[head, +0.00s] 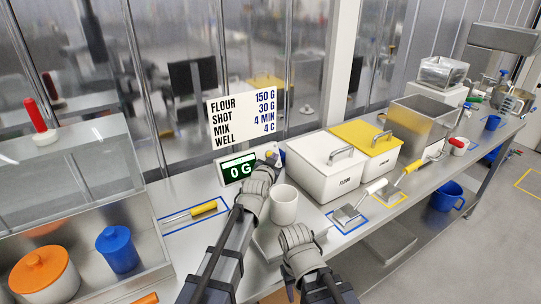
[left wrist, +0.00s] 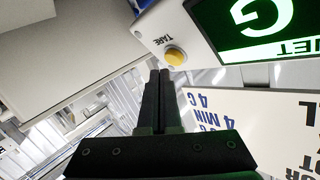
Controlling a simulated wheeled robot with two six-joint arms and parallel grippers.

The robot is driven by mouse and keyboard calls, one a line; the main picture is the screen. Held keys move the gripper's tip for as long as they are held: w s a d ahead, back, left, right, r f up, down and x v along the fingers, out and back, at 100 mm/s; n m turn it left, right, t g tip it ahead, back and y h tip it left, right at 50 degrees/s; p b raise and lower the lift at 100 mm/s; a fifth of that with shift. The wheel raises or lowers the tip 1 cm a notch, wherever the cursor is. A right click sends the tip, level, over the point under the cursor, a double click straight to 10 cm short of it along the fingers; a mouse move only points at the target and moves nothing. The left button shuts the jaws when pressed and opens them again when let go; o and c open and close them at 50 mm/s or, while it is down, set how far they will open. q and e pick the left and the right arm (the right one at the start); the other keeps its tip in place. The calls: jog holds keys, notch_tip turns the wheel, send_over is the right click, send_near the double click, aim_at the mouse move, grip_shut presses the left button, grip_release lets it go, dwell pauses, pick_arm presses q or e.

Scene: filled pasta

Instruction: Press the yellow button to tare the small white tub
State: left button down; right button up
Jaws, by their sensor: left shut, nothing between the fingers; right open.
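The small white tub (head: 284,205) stands upright on the scale's pale platform (head: 268,243), between my two arms. The scale's display (head: 238,169) reads 0 G in the head view. In the left wrist view the yellow button (left wrist: 175,57) sits beside the word TARE on the white display housing (left wrist: 158,28). My left gripper (head: 273,160) is shut and empty at the right end of the display. Its fingertips (left wrist: 160,74) show just below the button; whether they touch it I cannot tell. My right gripper (head: 297,236) is open, in front of the tub.
A recipe sign (head: 243,117) stands behind the display. A white flour bin (head: 325,181) and a yellow-lidded bin (head: 367,138) stand to the right, with scoops (head: 350,215) before them. A blue canister (head: 117,249) and an orange-lidded jar (head: 43,274) are at the left.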

pick_arm(q)
jog(key=shift+s+d+r+p, duration=0.35)
jog(key=shift+s+d, duration=0.05)
jog(key=shift+s, duration=0.25)
jog(key=shift+s+d+r+p, duration=0.35)
jog(key=shift+s+d, duration=0.1)
jog(key=shift+s, duration=0.15)
jog(key=shift+s+d+r+p, duration=0.35)
jog(key=shift+s+d, duration=0.05)
jog(key=shift+s, duration=0.25)
